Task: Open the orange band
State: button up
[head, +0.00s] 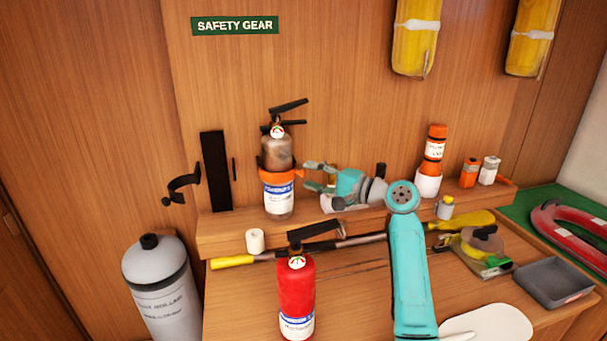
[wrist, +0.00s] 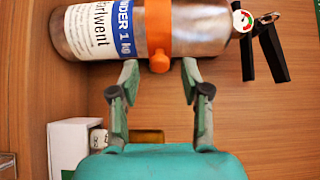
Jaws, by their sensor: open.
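The orange band (head: 281,174) is wrapped around the upper body of a silver fire extinguisher (head: 278,198) that stands upright on the wooden ledge against the wall. In the wrist view the orange band (wrist: 158,32) crosses the silver cylinder (wrist: 210,30), with a rounded orange piece at its lower end. My gripper (head: 313,177) is just right of the extinguisher. In the wrist view my gripper (wrist: 158,75) has its two fingers apart, one on each side of that orange piece, with nothing between them. Whether the fingertips touch the cylinder is unclear. The band's far side is hidden.
A red extinguisher (head: 296,298) stands in front on the lower surface. A long pole with a yellow end (head: 232,262) and a white roll (head: 255,240) lie near the ledge. An orange-and-white canister (head: 434,150) stands right of my gripper. An empty black bracket (head: 216,170) is at left.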

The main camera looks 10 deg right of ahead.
aim_at(305, 174)
jog(key=shift+x, duration=1.5)
grip_shut()
